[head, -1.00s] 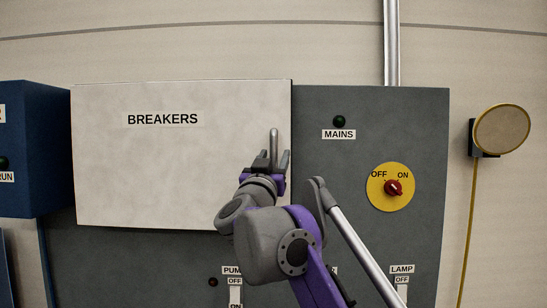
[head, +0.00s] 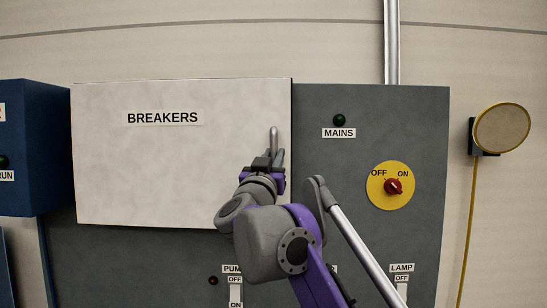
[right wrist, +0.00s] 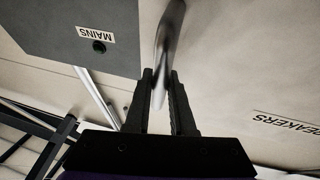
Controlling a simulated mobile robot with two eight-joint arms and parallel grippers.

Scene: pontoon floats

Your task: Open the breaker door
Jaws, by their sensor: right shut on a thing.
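The breaker door (head: 140,165) is a pale panel labelled BREAKERS in the head view. It lies flat against the grey cabinet, with no clear gap at its right edge. Its metal bar handle (head: 274,138) stands upright near that edge. My right gripper (head: 274,158) is shut on the handle, and its fingers hide the handle's lower part. In the right wrist view the handle (right wrist: 168,45) runs between the two dark fingers (right wrist: 160,100). My left gripper is not in view.
The grey cabinet (head: 370,260) carries a green MAINS lamp (head: 339,121) and a red rotary switch (head: 393,187) on a yellow disc. PUMP (head: 235,290) and LAMP (head: 402,285) switches sit low. A blue box (head: 35,150) stands close at the door's left.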

